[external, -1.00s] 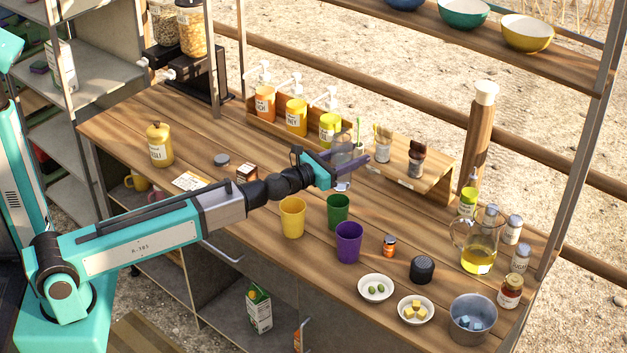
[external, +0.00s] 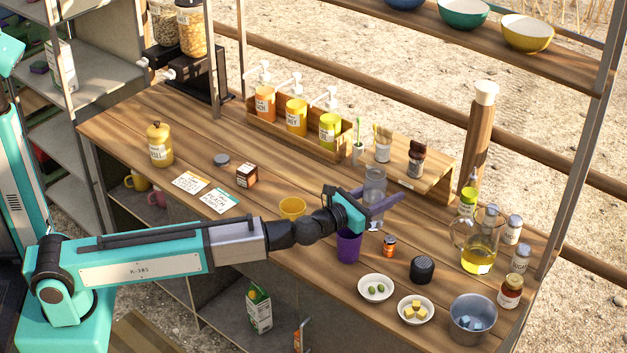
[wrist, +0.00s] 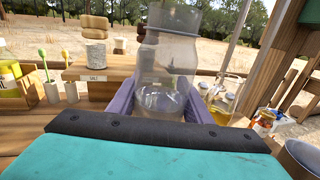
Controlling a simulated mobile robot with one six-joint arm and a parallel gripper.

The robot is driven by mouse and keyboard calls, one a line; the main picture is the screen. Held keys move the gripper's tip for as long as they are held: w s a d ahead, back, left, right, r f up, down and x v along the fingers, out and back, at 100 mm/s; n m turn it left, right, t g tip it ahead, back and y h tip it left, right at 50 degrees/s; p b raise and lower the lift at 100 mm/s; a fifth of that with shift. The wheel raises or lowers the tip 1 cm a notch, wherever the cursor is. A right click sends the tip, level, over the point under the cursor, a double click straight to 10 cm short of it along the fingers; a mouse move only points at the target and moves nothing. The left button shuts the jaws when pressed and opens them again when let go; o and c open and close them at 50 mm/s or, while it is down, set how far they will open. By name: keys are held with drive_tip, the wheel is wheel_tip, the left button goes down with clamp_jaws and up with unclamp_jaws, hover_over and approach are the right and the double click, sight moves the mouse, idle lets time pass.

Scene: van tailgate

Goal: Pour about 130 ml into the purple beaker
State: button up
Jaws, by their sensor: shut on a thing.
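The purple beaker (external: 348,246) stands on the wooden counter, its top partly covered by my gripper in the external view. My gripper (external: 382,206) is shut on a clear jar (external: 375,180), just above and to the right of the beaker. In the wrist view the jar (wrist: 165,60) is between the jaws (wrist: 163,104), close to upright, with clear liquid low inside it. I see no stream of liquid leaving it. The purple beaker is not visible in the wrist view.
A yellow beaker (external: 292,207) stands left, partly behind my arm. Close on the right are a small orange-labelled jar (external: 389,246), a dark round speaker-like object (external: 422,269) and a glass jug of yellow liquid (external: 478,255).

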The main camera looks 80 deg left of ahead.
drive_tip(key=w+d+f+b, duration=0.1)
drive_tip(key=d+f+b, duration=0.1)
drive_tip(key=d, duration=1)
drive_tip(key=shift+s+a+f+n+g+y+b, duration=0.25)
drive_tip(key=shift+s+f+y, duration=0.2)
drive_tip(key=shift+f, duration=0.25)
drive_tip(key=shift+s+a+f+n+g+y+b, duration=0.2)
drive_tip(key=shift+s+f+n+g+y+b, duration=0.25)
drive_tip(key=shift+f, duration=0.3)
drive_tip(key=shift+s+a+f+n+g+y+b, duration=0.1)
drive_tip(key=shift+s+a+f+n+y+b, duration=0.15)
drive_tip(key=shift+s+f, duration=0.35)
drive_tip(key=shift+n, duration=0.35)
drive_tip(key=shift+w+d+f+n+g+h+b, duration=0.2)
drive_tip(key=shift+f+n+h, duration=0.4)
drive_tip(key=shift+n, duration=1.25)
drive_tip(key=shift+s+d+f+n+h+b, duration=0.15)
drive_tip(key=shift+f+n+h+b, duration=0.45)
drive_tip(key=shift+n, duration=1.3)
drive_tip(key=shift+w+d+f+n+g+h, duration=0.1)
drive_tip(key=shift+w+d+f+n+h, duration=0.15)
drive_tip(key=shift+n+h, duration=1.1)
